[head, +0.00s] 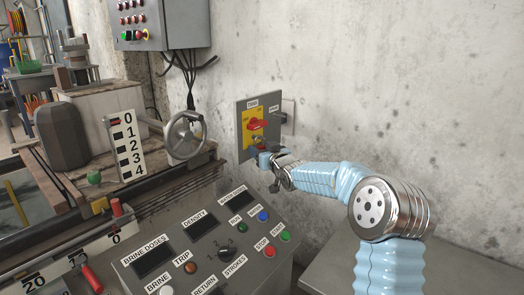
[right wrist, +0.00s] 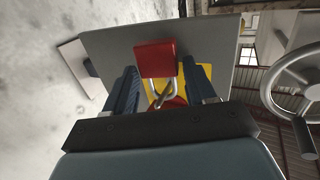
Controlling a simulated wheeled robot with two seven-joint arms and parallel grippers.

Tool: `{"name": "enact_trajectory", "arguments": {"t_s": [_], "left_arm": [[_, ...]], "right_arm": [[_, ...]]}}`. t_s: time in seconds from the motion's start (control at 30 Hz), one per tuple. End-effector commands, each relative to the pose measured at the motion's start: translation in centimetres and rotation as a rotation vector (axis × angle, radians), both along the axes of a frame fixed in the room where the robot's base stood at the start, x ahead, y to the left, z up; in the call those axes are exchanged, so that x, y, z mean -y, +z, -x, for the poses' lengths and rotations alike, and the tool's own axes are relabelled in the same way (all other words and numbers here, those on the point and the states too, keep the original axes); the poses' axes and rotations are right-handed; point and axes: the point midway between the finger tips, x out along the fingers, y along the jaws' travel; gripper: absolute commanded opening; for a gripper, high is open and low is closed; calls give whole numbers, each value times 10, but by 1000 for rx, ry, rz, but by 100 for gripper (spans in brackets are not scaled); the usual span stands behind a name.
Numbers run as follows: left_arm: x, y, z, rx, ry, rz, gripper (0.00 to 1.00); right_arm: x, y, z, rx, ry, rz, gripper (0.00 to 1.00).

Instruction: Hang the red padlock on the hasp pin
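The red padlock (right wrist: 156,57) shows in the right wrist view, in front of the panel, with its silver shackle towards the yellow plate (right wrist: 181,77). My right gripper (head: 264,160) is at the lower part of the switch panel. Its two dark blue fingers are spread either side of the padlock, with visible gaps, so it is open. In the head view the gripper hides most of the padlock. My left gripper is not in view.
The grey panel (head: 243,113) on the concrete wall carries a red rotary handle (head: 257,124). A handwheel (head: 185,136) stands left of it. A sloped control console (head: 205,250) with buttons lies below. The wall to the right is clear.

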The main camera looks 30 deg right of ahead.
Motion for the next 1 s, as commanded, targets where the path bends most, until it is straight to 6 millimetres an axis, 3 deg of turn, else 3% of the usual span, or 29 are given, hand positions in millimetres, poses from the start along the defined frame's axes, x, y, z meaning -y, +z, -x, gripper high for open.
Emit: {"name": "enact_trajectory", "arguments": {"t_s": [0.03, 0.13, 0.57, 0.67, 1.0], "left_arm": [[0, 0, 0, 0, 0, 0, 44], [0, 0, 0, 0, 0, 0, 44], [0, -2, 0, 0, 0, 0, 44], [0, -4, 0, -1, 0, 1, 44], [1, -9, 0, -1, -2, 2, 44]], "right_arm": [[0, 0, 0, 0, 0, 0, 64], [0, 0, 0, 0, 0, 0, 76], [-1, 0, 8, -2, 2, 0, 76], [-2, 0, 24, -1, 0, 1, 76], [-5, 5, 106, 1, -3, 1, 76]]}}
